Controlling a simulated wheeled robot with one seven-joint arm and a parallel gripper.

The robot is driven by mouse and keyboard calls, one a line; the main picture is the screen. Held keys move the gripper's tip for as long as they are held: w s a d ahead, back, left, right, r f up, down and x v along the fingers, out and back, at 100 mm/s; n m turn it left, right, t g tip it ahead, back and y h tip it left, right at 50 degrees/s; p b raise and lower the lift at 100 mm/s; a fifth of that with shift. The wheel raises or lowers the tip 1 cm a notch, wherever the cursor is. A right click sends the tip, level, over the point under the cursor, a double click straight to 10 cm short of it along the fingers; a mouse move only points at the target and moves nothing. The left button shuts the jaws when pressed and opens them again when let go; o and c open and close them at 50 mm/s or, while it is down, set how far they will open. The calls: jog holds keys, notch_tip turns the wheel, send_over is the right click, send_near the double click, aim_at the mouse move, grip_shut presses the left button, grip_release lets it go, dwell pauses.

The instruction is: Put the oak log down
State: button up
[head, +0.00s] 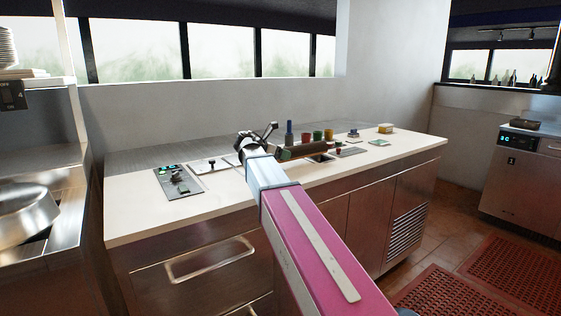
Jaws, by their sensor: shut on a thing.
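The oak log (305,150) is a short brown cylinder, lying roughly level and pointing right in the head view. My gripper (277,146) is shut on its left end, over the far part of the white counter (225,186). My forearm and wrist hide part of the counter below. I cannot tell whether the log touches the counter or hangs just above it.
Behind the log stand a blue bottle (289,132) and several small coloured containers. A control panel (178,182) sits at the counter's left, and a yellow container (385,128) at its far right. A metal pan (22,218) is far left.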

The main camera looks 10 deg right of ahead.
aim_at(280, 160)
jog(key=shift+f, duration=1.4)
jog(key=shift+f, duration=0.1)
jog(key=o, duration=1.2)
jog(key=shift+o, duration=0.2)
